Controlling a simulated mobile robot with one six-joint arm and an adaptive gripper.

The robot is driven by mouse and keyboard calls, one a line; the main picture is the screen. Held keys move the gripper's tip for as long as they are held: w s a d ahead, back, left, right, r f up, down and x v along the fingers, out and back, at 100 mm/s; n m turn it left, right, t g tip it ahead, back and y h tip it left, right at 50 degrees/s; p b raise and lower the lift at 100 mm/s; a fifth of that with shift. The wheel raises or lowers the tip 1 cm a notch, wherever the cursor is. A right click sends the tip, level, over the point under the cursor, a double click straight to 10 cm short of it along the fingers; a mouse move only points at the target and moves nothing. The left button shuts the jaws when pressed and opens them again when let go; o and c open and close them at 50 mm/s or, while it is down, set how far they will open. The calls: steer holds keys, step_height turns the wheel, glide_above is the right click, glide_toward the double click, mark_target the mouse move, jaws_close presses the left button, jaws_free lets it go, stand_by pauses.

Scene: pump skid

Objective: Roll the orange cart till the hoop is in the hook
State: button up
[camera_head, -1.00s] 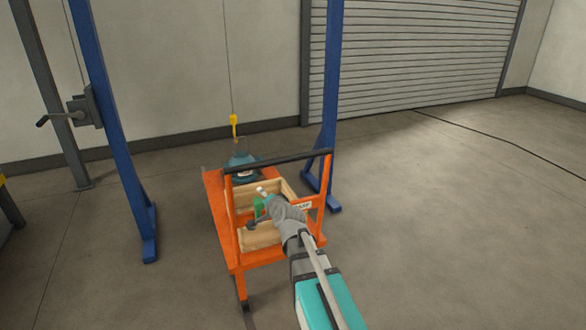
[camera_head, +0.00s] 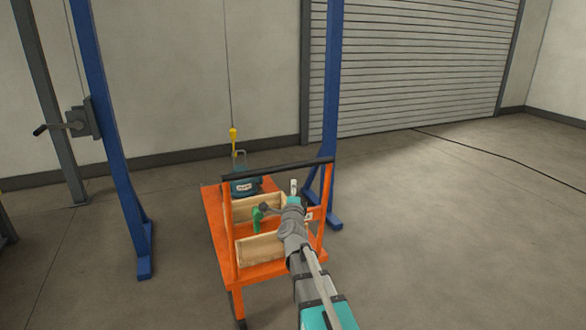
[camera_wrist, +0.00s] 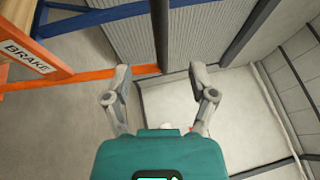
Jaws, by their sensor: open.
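The orange cart (camera_head: 212,222) stands between the blue posts, its black push handle (camera_head: 270,168) toward me. A teal load (camera_head: 245,186) with a grey hoop (camera_head: 240,158) on top sits at the cart's far end. The yellow hook (camera_head: 233,138) hangs on a line just above and beside the hoop; I cannot tell whether they touch. My gripper is by the cart's right upright in the head view, its fingers hard to make out. In the wrist view my gripper (camera_wrist: 160,76) is open, with nothing seen held between its fingers. An orange bar (camera_wrist: 82,77) crosses behind them.
A BRAKE label (camera_wrist: 29,57) is on the cart's orange frame. Wooden trays (camera_head: 262,246) and a green item (camera_head: 257,217) are on the cart. Blue posts (camera_head: 115,150) (camera_head: 331,120) flank it. A crank winch (camera_head: 78,122) is at left.

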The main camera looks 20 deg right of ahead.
mark_target(293, 166)
steer(key=shift+w, duration=0.15)
steer(key=p+x, duration=0.2)
steer(key=x, duration=1.1)
steer(key=shift+w, duration=0.25)
jaws_close()
